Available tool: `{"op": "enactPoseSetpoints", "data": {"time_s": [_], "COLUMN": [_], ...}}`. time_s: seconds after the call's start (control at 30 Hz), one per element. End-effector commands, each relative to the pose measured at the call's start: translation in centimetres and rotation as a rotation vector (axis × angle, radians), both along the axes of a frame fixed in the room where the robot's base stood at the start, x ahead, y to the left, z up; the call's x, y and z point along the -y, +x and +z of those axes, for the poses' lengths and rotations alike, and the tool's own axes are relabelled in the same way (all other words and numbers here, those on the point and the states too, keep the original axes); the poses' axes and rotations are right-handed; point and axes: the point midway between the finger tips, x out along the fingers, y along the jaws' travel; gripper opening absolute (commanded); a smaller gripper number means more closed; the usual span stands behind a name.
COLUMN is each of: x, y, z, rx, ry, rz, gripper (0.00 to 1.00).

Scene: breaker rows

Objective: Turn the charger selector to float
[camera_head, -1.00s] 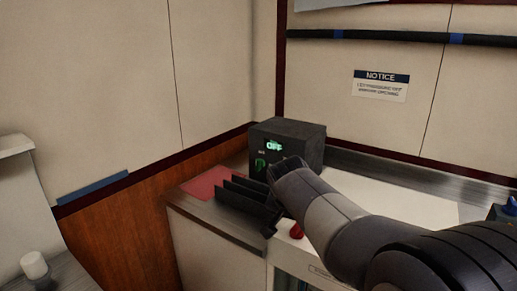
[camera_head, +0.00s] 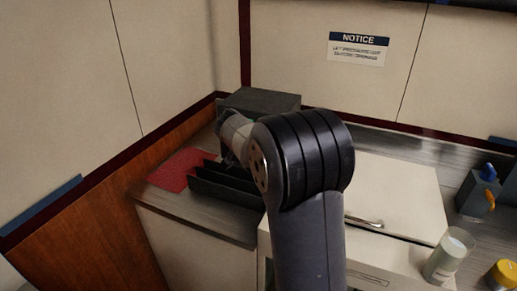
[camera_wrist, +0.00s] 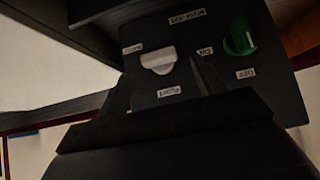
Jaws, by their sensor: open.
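The dark charger box (camera_head: 262,100) stands at the back corner of the counter, mostly hidden behind my arm in the head view. In the wrist view its dark panel (camera_wrist: 190,78) is upside down. It carries a white selector knob (camera_wrist: 158,62) with small labels around it, too blurred to read surely. A green knob (camera_wrist: 240,38) sits to its right, by labels like ON and OFF. My gripper (camera_wrist: 163,78) is open, with one dark finger on each side of the white knob in the picture. Whether they touch it I cannot tell. The head view hides the gripper.
A black slotted rack (camera_head: 222,188) and a red mat (camera_head: 182,169) lie in front of the box. A glass jar (camera_head: 449,255), a yellow-lidded container (camera_head: 502,274) and a blue-topped item (camera_head: 480,188) stand at the right. Walls close the corner.

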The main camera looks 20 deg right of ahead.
Motion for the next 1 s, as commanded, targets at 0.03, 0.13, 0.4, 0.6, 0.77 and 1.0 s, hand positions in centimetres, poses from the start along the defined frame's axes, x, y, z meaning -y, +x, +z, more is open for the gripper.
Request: {"op": "enactPoseSetpoints", "data": {"time_s": [0.03,0.13,0.4,0.6,0.77,1.0], "x": [0.5,1.0,1.5,1.5,1.5,1.5], "y": [0.4,1.0,1.5,1.5,1.5,1.5], "z": [-0.6,-1.3,-2.1,-2.1,-2.1,-2.1], "rx": [-0.003,-0.001,0.0,0.0,0.0,0.0], "ry": [0.0,-0.001,0.0,0.0,0.0,0.0], "rz": [-0.002,-0.001,0.0,0.0,0.0,0.0], "gripper": [0.65,0.65,0.65,0.63,0.5,0.3]}}
